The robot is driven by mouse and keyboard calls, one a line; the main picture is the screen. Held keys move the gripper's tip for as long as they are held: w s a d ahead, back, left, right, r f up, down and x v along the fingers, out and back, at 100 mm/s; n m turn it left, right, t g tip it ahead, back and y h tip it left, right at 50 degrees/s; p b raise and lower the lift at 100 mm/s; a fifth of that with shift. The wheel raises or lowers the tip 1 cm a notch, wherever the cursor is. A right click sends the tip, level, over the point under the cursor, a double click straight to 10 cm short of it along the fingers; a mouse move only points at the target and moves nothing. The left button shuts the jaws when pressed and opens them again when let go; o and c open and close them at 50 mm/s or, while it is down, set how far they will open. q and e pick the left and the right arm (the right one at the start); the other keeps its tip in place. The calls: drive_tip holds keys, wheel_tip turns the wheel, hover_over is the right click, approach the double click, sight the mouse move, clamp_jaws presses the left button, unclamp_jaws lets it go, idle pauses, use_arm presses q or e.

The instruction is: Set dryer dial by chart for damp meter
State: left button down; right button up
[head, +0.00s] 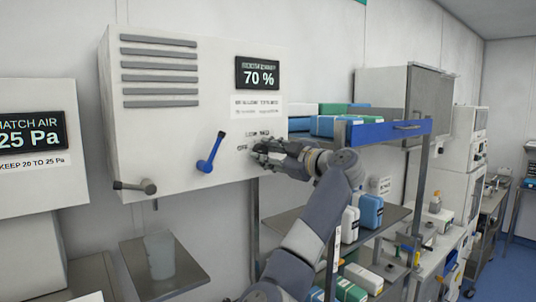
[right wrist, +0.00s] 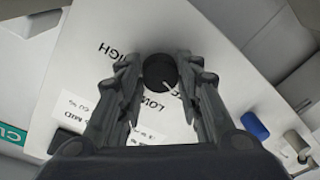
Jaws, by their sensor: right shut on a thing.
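The white dryer cabinet (head: 200,70) hangs on the wall. Its dark meter display (head: 257,73) reads 70 %. The white chart (head: 257,107) sits below it; its print is too small to read in full. In the right wrist view the chart (right wrist: 105,115) shows upside down, partly hidden by a finger. My right gripper (head: 258,150) is at the panel, its fingers (right wrist: 158,70) closed on both sides of the round black dial (right wrist: 160,73). The dial's white mark points roughly between LOW and the partly covered label at its right. HIGH lies at its left. My left gripper is out of view.
A blue lever (head: 210,152) and a grey lever (head: 135,187) stick out left of the dial. A blue-edged shelf (head: 385,131) with boxes stands close on the right.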

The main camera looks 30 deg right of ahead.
drive_tip(key=m+b, duration=0.4)
drive_tip(key=m, duration=0.3)
drive_tip(key=m+h+b, duration=0.1)
drive_tip(key=m+b, duration=0.3)
drive_tip(key=m, duration=0.3)
drive_tip(key=m+t+b, duration=0.1)
drive_tip(key=m+b, duration=0.3)
drive_tip(key=m, duration=0.2)
drive_tip(key=shift+a+f+m+h, duration=0.15)
drive_tip(key=shift+a+m+h, duration=0.1)
drive_tip(key=shift+m+h, duration=0.15)
idle(0.5)
drive_tip(key=o, duration=1.1)
drive_tip(key=shift+c, duration=0.2)
